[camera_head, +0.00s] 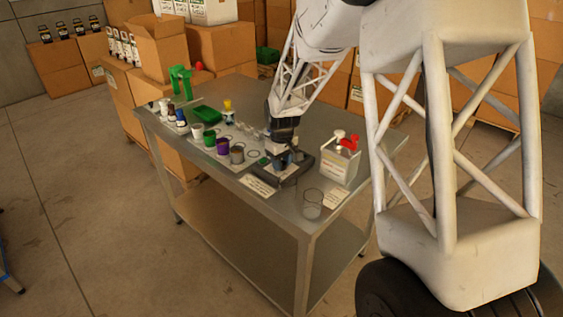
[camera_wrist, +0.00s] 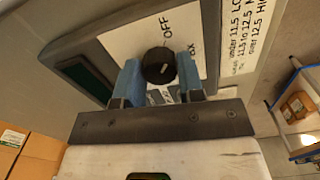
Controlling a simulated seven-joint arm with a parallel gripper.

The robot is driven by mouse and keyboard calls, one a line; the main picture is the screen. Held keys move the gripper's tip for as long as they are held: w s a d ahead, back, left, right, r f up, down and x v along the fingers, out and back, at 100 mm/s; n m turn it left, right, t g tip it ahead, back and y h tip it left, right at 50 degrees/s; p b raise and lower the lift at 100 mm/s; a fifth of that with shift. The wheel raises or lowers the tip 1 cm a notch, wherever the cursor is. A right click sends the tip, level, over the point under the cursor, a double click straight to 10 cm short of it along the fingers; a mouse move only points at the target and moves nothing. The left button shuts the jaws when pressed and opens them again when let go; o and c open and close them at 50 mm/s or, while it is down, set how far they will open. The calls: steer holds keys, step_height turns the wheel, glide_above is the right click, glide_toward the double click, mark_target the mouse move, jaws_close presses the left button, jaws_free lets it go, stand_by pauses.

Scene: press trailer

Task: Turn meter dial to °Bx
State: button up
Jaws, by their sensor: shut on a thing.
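The meter (camera_wrist: 125,25) has a grey housing, a white face and a dark green display (camera_wrist: 85,75) in the wrist view. Its round black dial (camera_wrist: 158,62) sits on the white face, near the printed words OFF and a partly hidden label ending in "x". A short pale mark shows on the dial, but its exact setting is hard to tell. My gripper (camera_wrist: 160,82) has its two blue fingers on either side of the dial, shut on it.
The steel table (camera_head: 235,185) holds several cups, including a purple one (camera_head: 222,145), left of the meter. A clear glass (camera_head: 312,203) stands at the front corner. Cardboard boxes (camera_head: 160,45) stand behind.

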steer(key=m, duration=1)
stand_by(0.4)
steer(key=shift+r, duration=0.1)
steer(key=o, duration=0.9)
steer(key=shift+r, duration=3.85)
